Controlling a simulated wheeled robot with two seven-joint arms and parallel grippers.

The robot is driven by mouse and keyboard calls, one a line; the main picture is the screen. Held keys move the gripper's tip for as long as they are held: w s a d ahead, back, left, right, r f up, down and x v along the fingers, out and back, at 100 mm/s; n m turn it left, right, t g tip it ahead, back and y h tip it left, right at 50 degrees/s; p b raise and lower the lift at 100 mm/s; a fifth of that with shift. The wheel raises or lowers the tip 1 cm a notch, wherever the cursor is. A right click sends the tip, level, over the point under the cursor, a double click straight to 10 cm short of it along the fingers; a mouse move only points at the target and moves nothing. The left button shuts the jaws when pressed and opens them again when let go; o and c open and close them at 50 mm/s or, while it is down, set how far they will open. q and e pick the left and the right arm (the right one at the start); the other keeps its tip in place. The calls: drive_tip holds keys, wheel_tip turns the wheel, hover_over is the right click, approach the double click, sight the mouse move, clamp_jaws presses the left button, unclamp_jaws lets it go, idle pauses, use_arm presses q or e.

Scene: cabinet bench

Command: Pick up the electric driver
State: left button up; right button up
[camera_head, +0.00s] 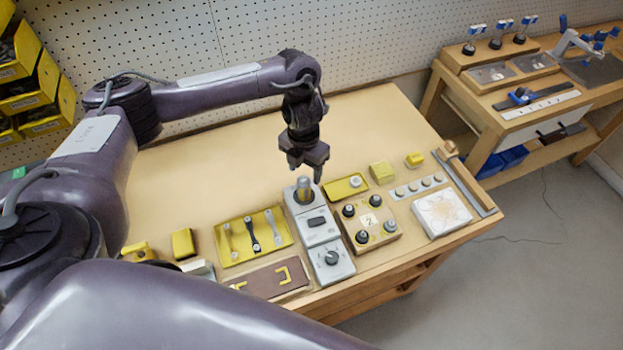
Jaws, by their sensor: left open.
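My left gripper (304,172) hangs from the arm that comes in from the left. It points down, open and empty, above the workbench (220,160). Just below it, a short upright cylinder (303,188) with a dull brownish top stands on the back of a grey unit (320,229). This may be the electric driver, but I cannot tell for sure. The fingers appear above the cylinder and apart from it. My right gripper is not in view.
A yellow tray (236,261) with wrench-like tools lies left of the grey unit. A wooden block (388,236) with several dark knobs and a white patterned box (441,214) lie right. The bench's back half is clear. Another bench (480,125) stands right.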

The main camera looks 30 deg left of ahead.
sight(301, 181)
use_arm(q)
drive_tip(key=shift+s+f, duration=0.45)
drive_tip(key=shift+f, duration=0.2)
drive_tip(key=shift+s+f, duration=0.4)
drive_tip(key=shift+f, duration=0.2)
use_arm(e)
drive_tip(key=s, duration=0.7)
use_arm(q)
drive_tip(key=f, duration=0.4)
drive_tip(key=shift+w+d, duration=0.1)
drive_tip(key=shift+w, duration=0.1)
drive_tip(key=shift+c, duration=2.5)
drive_tip(key=shift+r, duration=0.1)
drive_tip(key=shift+c, duration=1.2)
drive_tip(key=c, duration=0.5)
drive_tip(key=shift+w+r, duration=0.1)
drive_tip(key=shift+r, duration=0.05)
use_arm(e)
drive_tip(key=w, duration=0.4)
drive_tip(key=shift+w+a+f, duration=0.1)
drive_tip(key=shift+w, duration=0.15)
